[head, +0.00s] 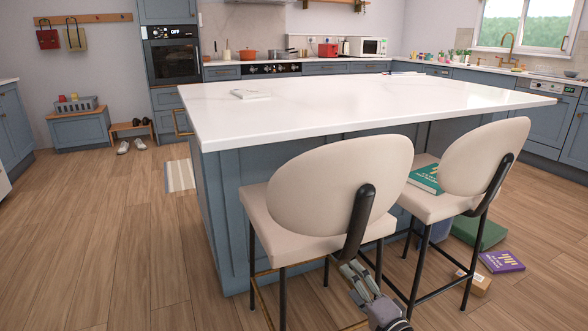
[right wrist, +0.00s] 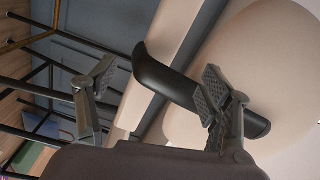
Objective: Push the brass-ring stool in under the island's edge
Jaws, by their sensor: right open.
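The brass-ring stool (head: 340,185) is the nearer, left one, with a cream seat, a rounded back, black legs and a brass foot ring low down. It stands upright at the near side of the island (head: 330,108), its back outside the white top's edge. My right gripper (head: 352,272) is open just below the black back bracket. In the right wrist view, the bracket (right wrist: 165,78) crosses behind the open fingers (right wrist: 160,92), with the cream back (right wrist: 260,65) beyond. I cannot tell whether they touch. My left gripper is out of view.
A second cream stool (head: 485,155) with a black foot ring stands close on the right, a teal book (head: 427,178) on its seat. A purple book (head: 502,262), a small box (head: 473,281) and a green box (head: 480,232) lie on the floor there. The floor left is clear.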

